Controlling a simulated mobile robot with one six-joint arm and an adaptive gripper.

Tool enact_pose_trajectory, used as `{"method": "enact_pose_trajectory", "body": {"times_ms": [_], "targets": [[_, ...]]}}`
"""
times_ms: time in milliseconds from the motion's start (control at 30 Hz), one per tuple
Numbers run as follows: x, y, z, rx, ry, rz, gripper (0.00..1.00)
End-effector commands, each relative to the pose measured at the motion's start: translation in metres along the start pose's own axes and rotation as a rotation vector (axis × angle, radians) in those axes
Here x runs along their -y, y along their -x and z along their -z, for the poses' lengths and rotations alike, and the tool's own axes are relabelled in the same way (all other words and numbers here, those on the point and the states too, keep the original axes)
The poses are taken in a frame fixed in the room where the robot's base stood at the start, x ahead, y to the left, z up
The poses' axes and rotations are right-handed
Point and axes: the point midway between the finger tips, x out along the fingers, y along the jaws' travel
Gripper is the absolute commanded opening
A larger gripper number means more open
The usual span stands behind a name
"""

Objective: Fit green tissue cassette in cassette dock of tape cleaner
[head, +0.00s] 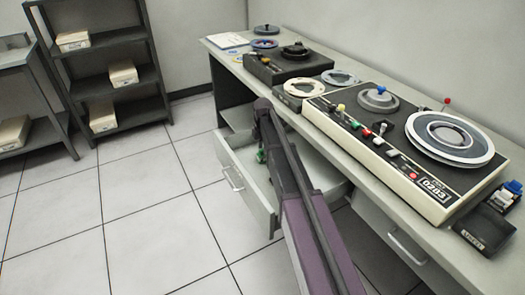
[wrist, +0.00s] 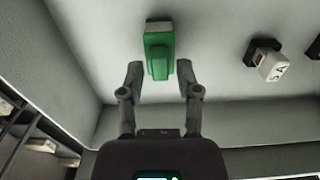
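The green tissue cassette (wrist: 159,45) lies in the open drawer (head: 248,187), in the upper middle of the wrist view. My gripper (wrist: 160,76) is open, with one finger on each side of the cassette's near end. Gaps show between the fingers and the cassette, and nothing is held. In the head view my arm reaches into the drawer, and a bit of green (head: 261,154) shows beside it. The large tape machine marked 0283 (head: 432,183) stands on the desk. I cannot tell which unit is the tape cleaner, and no dock is clearly visible.
In the wrist view a white-and-dark item (wrist: 271,64) lies in the drawer to the right. The desk also holds a dark reel unit (head: 290,66), loose reels (head: 340,77) and a small black box (head: 484,229). Shelves (head: 107,85) stand at left; the floor between is clear.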

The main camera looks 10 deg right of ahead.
Motion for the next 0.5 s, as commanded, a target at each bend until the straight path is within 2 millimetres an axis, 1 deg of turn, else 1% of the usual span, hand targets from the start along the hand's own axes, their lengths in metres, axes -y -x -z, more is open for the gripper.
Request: {"method": "enact_pose_trajectory", "body": {"times_ms": [33,100,333,500], "targets": [[0.0000,0.0000,-0.0001,0.000,0.000,0.000,0.19],[0.0001,0.0000,-0.0001,0.000,0.000,0.000,0.00],[0.0001,0.0005,-0.0001,0.000,0.000,0.000,0.00],[0.0001,0.0046,-0.0001,0.000,0.000,0.000,0.00]]}}
